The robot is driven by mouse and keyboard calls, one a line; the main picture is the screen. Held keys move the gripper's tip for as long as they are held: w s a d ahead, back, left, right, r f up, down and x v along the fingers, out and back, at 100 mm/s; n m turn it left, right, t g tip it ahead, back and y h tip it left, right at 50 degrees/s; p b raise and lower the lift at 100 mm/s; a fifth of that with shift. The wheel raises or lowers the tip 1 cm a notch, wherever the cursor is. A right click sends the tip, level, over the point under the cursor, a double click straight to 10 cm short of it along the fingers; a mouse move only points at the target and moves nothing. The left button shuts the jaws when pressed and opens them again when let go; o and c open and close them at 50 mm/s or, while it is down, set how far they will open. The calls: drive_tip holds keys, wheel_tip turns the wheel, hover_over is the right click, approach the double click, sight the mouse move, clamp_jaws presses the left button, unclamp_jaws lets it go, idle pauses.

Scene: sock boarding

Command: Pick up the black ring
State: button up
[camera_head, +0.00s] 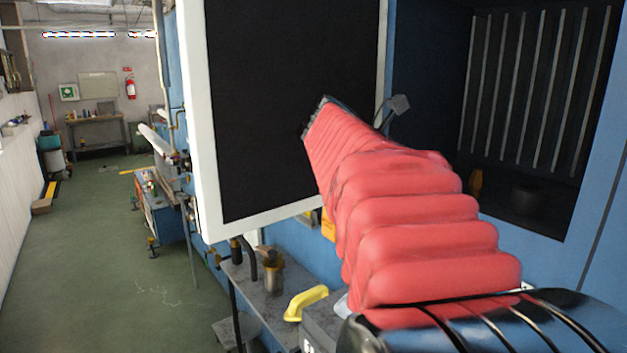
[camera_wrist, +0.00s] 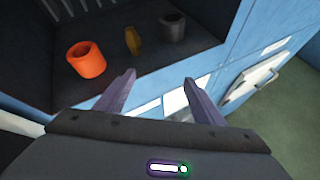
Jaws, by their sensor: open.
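The black ring (camera_wrist: 172,26) stands upright on the dark floor of the blue machine's chamber, at the top of the wrist view. In the head view the black ring (camera_head: 527,198) shows faintly at the chamber's lower right. An amber piece (camera_wrist: 132,40) and an orange ring (camera_wrist: 87,60) stand in a row to its left in the wrist view. My gripper (camera_wrist: 158,78) is open, with nothing between its fingers. The black ring lies beyond the fingertips, apart from them. In the head view my red-covered arm hides most of the gripper and the orange ring.
The chamber's blue front edge (camera_wrist: 222,68) runs close by the right finger. A white-framed black door (camera_head: 290,110) stands open left of my arm. A grey bench (camera_head: 262,300) with a cylinder and a yellow handle (camera_head: 306,303) lie below.

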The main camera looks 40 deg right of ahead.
sight(516, 190)
drive_tip(key=s+d+r+g, duration=0.2)
drive_tip(key=s+d+r, duration=0.1)
drive_tip(key=d+r, duration=0.1)
drive_tip(key=shift+s+r+n+g, duration=0.15)
drive_tip(key=shift+s+n+g, duration=0.15)
drive_tip(key=shift+g, duration=0.1)
drive_tip(key=shift+x, duration=4.25)
drive_tip(key=shift+x, duration=2.6)
drive_tip(key=shift+c, duration=0.5)
drive_tip(key=c, duration=1.1)
